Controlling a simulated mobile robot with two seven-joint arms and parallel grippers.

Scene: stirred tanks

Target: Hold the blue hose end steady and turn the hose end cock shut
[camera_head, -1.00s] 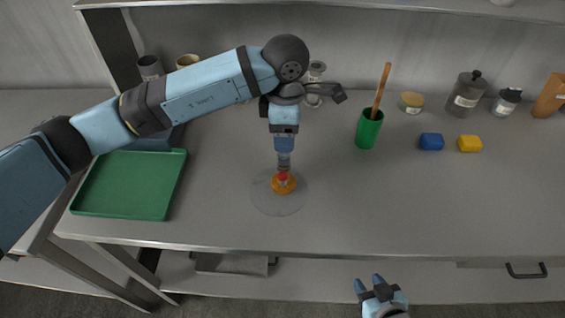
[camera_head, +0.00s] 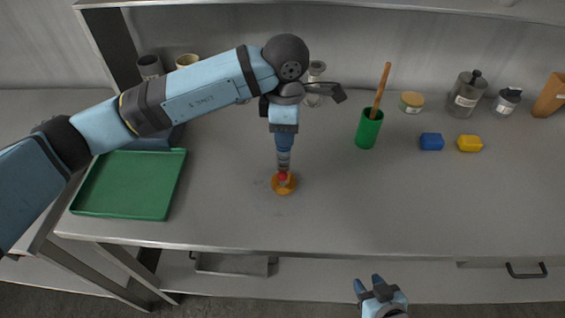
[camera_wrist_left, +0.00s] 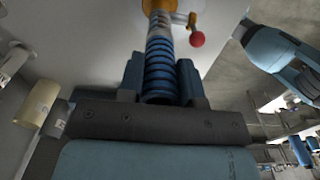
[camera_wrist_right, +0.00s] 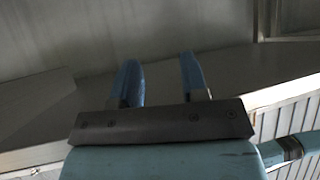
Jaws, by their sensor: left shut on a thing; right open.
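The blue hose end (camera_head: 284,158) is ribbed and points down toward the bench. My left gripper (camera_head: 284,138) is shut on it; the left wrist view shows the ribbed blue hose (camera_wrist_left: 159,68) between the two fingers. The hose end cock, with a red ball on its lever (camera_wrist_left: 197,39), sits at the tip beyond the fingers. The red ball also shows in the head view (camera_head: 282,176). An orange round piece (camera_head: 284,187) lies at the tip; I cannot tell whether they touch. My right gripper (camera_head: 368,284) is open and empty in front of the bench edge.
A green tray (camera_head: 130,211) lies at the bench's left. A green cup (camera_head: 369,131) with a wooden stick, a blue block (camera_head: 431,142), a yellow block (camera_head: 469,144) and several jars stand at the back right. The bench front right of the hose is clear.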

